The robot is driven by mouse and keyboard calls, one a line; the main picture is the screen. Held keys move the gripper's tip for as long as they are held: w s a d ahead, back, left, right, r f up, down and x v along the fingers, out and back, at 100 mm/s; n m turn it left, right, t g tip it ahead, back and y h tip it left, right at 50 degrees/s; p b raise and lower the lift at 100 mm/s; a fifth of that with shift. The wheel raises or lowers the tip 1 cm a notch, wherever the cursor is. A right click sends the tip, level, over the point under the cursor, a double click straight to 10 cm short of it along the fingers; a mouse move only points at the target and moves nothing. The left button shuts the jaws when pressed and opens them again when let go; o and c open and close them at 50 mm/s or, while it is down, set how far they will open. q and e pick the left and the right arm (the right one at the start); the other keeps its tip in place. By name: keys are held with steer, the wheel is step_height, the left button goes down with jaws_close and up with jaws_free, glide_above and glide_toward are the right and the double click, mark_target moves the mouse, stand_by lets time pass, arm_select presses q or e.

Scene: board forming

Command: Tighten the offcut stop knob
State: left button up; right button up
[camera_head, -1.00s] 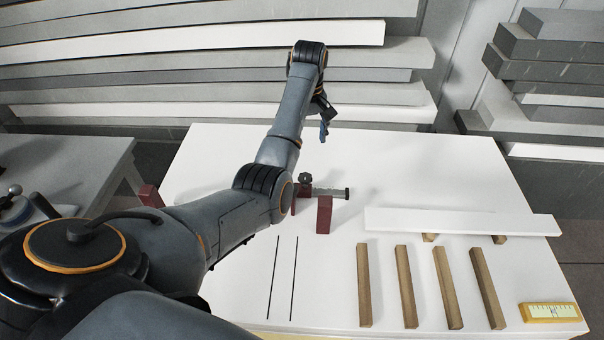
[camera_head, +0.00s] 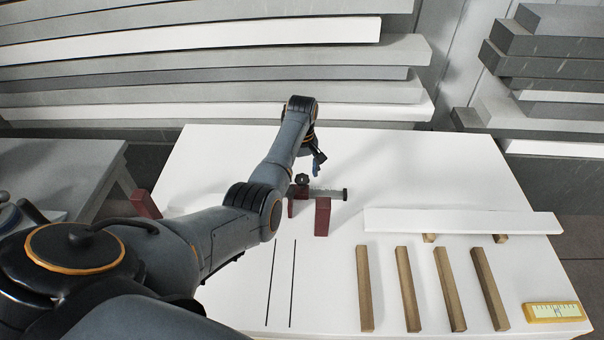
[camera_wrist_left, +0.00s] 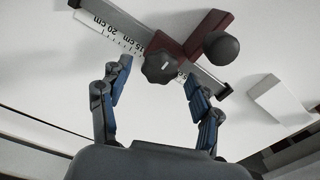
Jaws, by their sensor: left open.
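The stop knob, dark and lobed, sits on the stop beside a scale rail (camera_head: 329,194) near the middle of the white table; in the left wrist view it is the knob (camera_wrist_left: 160,68) over the rail (camera_wrist_left: 118,37). A dark red stop block (camera_wrist_left: 205,32) lies across the rail, with a dark round ball (camera_wrist_left: 221,47) near it. My left gripper (camera_head: 318,162) is open above and just behind the knob (camera_head: 302,179). In the left wrist view, its blue fingers (camera_wrist_left: 155,77) stand apart on either side of the knob, without visible contact. My right gripper is out of view.
Dark red blocks (camera_head: 322,217) stand by the rail. A white board (camera_head: 460,221) rests on wooden pieces at the right, with several wooden strips (camera_head: 406,288) in front. A yellow gauge (camera_head: 553,311) lies at the right corner. The table's back right is clear.

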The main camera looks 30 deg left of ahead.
arm_select(q)
steer(key=shift+f, duration=0.7)
steer(key=c, duration=1.2)
steer(key=shift+o, duration=0.2)
steer(key=shift+r, duration=0.1)
